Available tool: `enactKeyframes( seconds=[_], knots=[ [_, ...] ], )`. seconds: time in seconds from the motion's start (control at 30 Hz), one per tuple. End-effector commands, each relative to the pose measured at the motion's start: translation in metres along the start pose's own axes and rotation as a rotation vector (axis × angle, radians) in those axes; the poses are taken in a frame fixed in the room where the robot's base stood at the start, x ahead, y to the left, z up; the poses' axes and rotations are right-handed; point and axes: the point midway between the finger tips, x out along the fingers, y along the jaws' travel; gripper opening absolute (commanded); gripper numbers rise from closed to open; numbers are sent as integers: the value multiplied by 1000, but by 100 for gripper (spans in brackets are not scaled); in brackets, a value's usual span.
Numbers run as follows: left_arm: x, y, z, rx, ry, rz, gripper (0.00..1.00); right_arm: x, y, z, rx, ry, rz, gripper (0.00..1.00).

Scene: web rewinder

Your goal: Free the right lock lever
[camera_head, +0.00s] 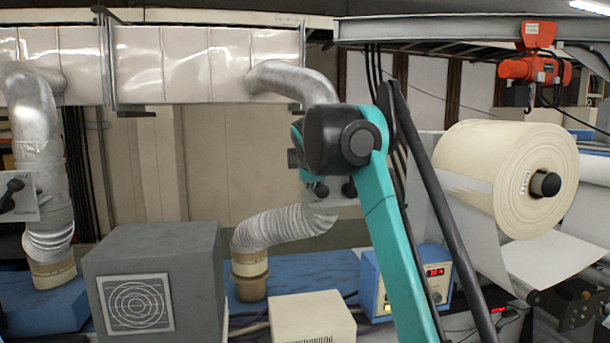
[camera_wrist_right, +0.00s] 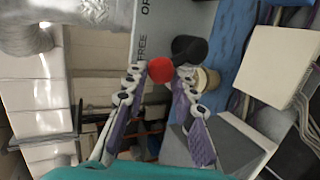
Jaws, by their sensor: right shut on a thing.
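The right lock lever shows in the right wrist view as a red knob (camera_wrist_right: 160,70) beside a black round part (camera_wrist_right: 188,49). It stands in front of a grey plate (camera_wrist_right: 150,22) lettered "FREE" and, higher up, "OP", cut off. My right gripper (camera_wrist_right: 160,74) has its two purple-padded fingers on either side of the red knob and is shut on it. In the head view my right arm reaches up in the middle and hides most of the right plate and the lever. My left gripper is in neither view.
Silver ducts (camera_head: 288,80) hang behind my right arm. A grey box (camera_head: 155,280) and a cream box (camera_head: 311,318) stand in front. A large paper roll (camera_head: 500,165) is at right, under an orange hoist (camera_head: 535,70). Another plate with a black lever (camera_head: 12,192) is at far left.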

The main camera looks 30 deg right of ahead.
Motion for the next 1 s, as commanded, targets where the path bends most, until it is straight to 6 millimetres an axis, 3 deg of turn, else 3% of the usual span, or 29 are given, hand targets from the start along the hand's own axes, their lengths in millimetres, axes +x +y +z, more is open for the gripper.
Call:
enactKeyframes(
  seconds=[0.2,0.23,0.33,0.77,1.0],
  knots=[
    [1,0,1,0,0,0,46,1,-5,3,5,-9,-15,0],
    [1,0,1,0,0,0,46,1,-5,3,5,-9,-14,31],
    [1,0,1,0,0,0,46,1,-4,3,4,-9,-14,54],
    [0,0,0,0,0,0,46,0,-3,1,1,-5,-9,54],
    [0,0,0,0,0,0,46,-28,-3,1,1,-5,-10,54]
  ],
)
